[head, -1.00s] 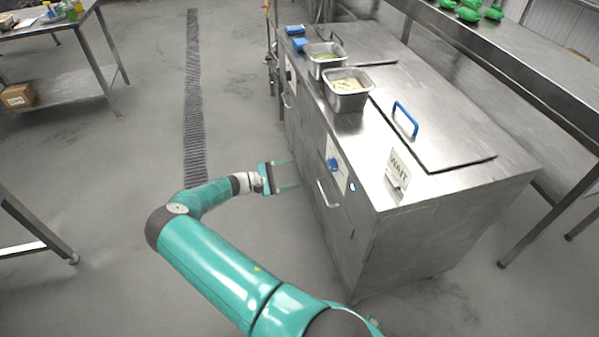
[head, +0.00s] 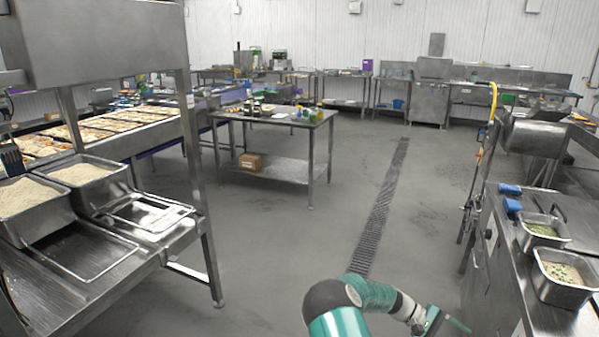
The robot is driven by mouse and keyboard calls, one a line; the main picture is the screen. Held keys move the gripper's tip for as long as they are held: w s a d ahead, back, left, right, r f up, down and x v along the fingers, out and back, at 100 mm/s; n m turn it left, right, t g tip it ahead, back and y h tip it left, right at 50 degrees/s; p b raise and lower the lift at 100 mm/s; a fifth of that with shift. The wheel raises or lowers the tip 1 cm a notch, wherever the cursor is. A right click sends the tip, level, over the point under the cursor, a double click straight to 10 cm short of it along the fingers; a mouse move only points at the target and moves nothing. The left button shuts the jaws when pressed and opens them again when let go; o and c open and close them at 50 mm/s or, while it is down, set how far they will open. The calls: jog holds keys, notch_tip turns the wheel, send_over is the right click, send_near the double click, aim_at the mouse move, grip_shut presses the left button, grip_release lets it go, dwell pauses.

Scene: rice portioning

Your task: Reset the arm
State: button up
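My teal arm enters at the bottom edge of the head view. My gripper (head: 448,327) is at its end, low in the picture and just left of the steel counter (head: 505,265) on the right. Its fingers are spread and point right, with nothing seen between them. The lower part of the gripper is cut off by the picture edge.
Two steel pans, one with green contents (head: 541,230) and one with pale contents and green bits (head: 565,273), stand on the counter. A steel rack (head: 205,235) with rice trays is at left. A work table (head: 275,118) stands behind. Floor is clear around the drain (head: 385,205).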

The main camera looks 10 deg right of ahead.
jog(key=s+a+r+m+t+y, duration=0.1)
jog(key=s+a+r+t+y, duration=0.3)
jog(key=a+r, duration=0.6)
jog(key=s+a+r+m+t+y, duration=0.1)
jog(key=a+r+t+y, duration=0.35)
jog(key=a+r, duration=0.55)
jog(key=s+a+r+n+t+y, duration=0.1)
jog(key=s+a+r+t+y, duration=0.2)
jog(key=s+a+r+t, duration=0.3)
jog(key=shift+s+a+r+n, duration=0.3)
jog(key=shift+s+a+r, duration=2.4)
jog(key=shift+s+a, duration=1.45)
jog(key=shift+s+d, duration=0.15)
jog(key=shift+s, duration=0.05)
